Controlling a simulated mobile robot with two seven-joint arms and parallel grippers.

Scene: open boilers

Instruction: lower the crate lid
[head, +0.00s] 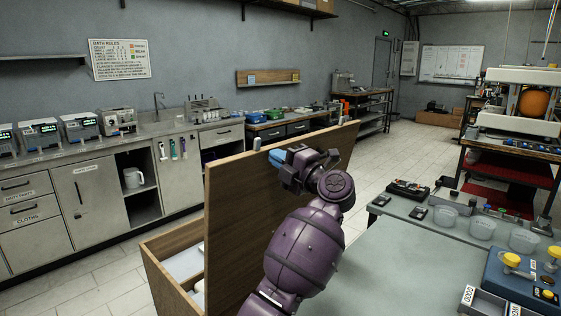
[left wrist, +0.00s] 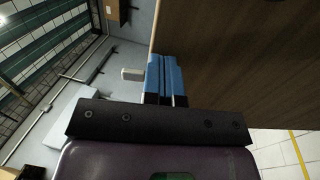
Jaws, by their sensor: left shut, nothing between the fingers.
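The wooden crate (head: 164,281) stands on the floor at the lower left, with its brown wooden lid (head: 232,205) raised, standing nearly upright. Pale items lie inside the crate, partly hidden by the lid. My left gripper (head: 277,157) is at the lid's near face, close to its top edge. Its blue fingers (left wrist: 165,80) are shut together and empty, beside the lid's dark wood panel (left wrist: 235,65) in the left wrist view. I cannot tell whether they touch it. A small pale block (head: 257,143) shows at the lid's top edge. My right gripper is out of view.
A grey worktable (head: 400,265) with clear cups (head: 482,228) and a blue box (head: 520,280) fills the lower right. A counter with cabinets (head: 92,195) runs along the left wall. Tiled floor (head: 385,160) is free beyond the lid.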

